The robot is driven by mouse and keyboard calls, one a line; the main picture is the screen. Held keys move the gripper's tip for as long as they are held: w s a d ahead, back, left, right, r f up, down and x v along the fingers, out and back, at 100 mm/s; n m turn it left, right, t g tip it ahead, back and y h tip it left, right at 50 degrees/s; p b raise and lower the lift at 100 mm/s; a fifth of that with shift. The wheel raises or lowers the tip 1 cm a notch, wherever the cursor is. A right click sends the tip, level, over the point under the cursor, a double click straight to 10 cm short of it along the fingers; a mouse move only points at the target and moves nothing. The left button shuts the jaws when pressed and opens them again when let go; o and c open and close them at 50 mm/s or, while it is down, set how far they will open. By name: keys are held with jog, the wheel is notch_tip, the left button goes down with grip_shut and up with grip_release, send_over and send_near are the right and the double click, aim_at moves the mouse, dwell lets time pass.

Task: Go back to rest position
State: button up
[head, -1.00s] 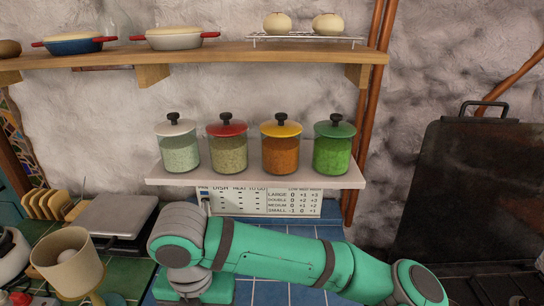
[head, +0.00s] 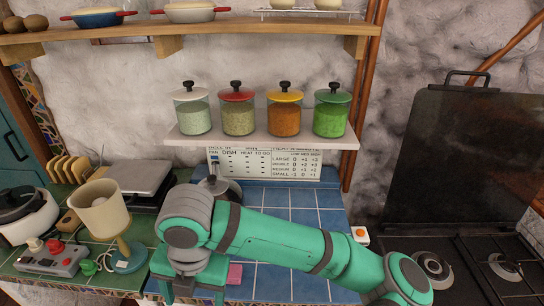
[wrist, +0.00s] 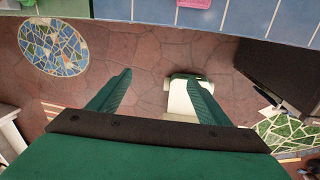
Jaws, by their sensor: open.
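My gripper (head: 192,290) hangs at the bottom of the head view, in front of the blue-tiled counter (head: 290,199). In the wrist view its two green fingers (wrist: 153,80) are spread apart with nothing between them. Below them is the reddish stone floor (wrist: 140,47), and the counter's front edge (wrist: 135,10) runs along the top. My green arm reaches in from the lower right in the head view and hides part of the counter.
A pink block (head: 235,273) lies on the blue tiles near my gripper. A lamp (head: 102,214) and a grey control box (head: 53,259) stand left. A stove (head: 470,270) is right. A shelf with several jars (head: 265,140) is behind.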

jog(key=w+a+r+m+t+y, duration=0.2)
jog(key=a+r+m+y, duration=0.2)
jog(key=a+m+y, duration=0.4)
jog(key=w+a+r+m+t+y, duration=0.2)
jog(key=a+r+m+y, duration=0.15)
jog(key=a+y, duration=0.45)
jog(key=d+f+m+t+h, duration=1.25)
jog(key=d+f+m, duration=0.55)
jog(key=m, duration=0.4)
jog(key=s+d+f+h, duration=0.1)
jog(key=s+d+f, duration=0.2)
jog(key=s, duration=0.5)
jog(key=s+d+f+m+h, duration=0.1)
jog(key=s+d+f+h, duration=0.1)
jog(key=s+d, duration=0.4)
jog(key=s+d+f+g+h, duration=0.1)
jog(key=s+d, duration=0.4)
jog(key=s, duration=0.6)
notch_tip(320, 180, down, 3)
jog(key=shift+r+m+h, duration=0.1)
jog(key=shift+m+h, duration=0.25)
jog(key=shift+h, duration=0.4)
